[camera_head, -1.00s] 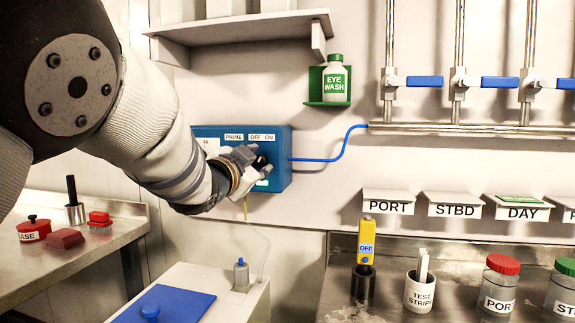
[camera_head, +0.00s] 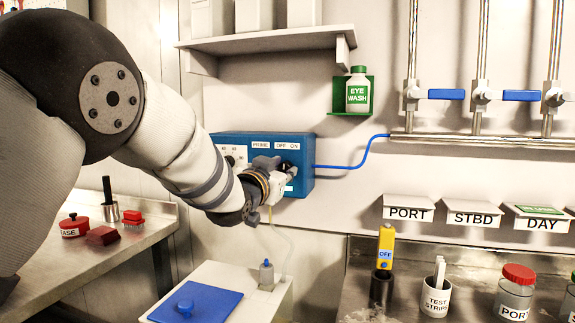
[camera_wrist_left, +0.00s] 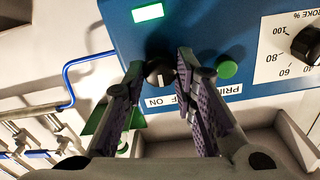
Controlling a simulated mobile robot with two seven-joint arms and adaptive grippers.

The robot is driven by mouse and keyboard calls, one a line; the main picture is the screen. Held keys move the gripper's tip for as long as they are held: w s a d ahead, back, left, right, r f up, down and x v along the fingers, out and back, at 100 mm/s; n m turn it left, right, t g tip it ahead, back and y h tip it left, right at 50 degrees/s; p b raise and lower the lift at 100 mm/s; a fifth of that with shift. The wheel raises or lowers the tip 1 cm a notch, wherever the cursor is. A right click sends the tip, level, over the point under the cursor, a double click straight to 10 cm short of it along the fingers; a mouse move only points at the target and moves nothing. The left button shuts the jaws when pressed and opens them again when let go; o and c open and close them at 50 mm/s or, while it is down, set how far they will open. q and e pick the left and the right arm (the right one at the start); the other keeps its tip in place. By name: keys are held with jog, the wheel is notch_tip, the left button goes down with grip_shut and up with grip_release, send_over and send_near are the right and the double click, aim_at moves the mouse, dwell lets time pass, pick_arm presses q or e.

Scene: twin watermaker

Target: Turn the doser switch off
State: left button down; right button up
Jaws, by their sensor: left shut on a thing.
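The doser is a blue box (camera_head: 231,139) on the wall, with PRIME and OFF ON labels on its front. Its switch is a dark round knob with a white mark, below a lit green window in the left wrist view (camera_wrist_left: 158,72). My left gripper (camera_head: 284,167) is at the front of the doser, under the OFF ON label. In the left wrist view its fingers (camera_wrist_left: 159,70) stand on both sides of the knob and are shut on it. The fingers partly cover the OFF label. I cannot tell exactly where the mark points. My right gripper is not in view.
A green button (camera_wrist_left: 228,69) sits beside one finger. A blue hose (camera_head: 350,163) leaves the doser's right side. A shelf (camera_head: 270,41) and an eye wash bottle (camera_head: 358,92) are above. A white tank with a blue lid (camera_head: 196,301) stands below.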

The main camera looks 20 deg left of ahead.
pick_arm(q)
jog(key=n, duration=0.1)
jog(key=n+p, duration=0.1)
jog(key=n, duration=0.1)
jog(key=shift+r+n, duration=0.2)
jog(key=shift+n, duration=0.1)
jog(key=shift+f+n, duration=0.2)
jog(key=shift+n, duration=1.3)
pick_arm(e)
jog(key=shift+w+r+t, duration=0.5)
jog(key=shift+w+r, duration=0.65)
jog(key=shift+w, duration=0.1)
pick_arm(q)
jog(key=shift+f, duration=0.1)
jog(key=c, duration=1.3)
grip_release()
jog(key=s, duration=1.2)
jog(key=shift+a+f, duration=0.2)
jog(key=shift+a, duration=0.15)
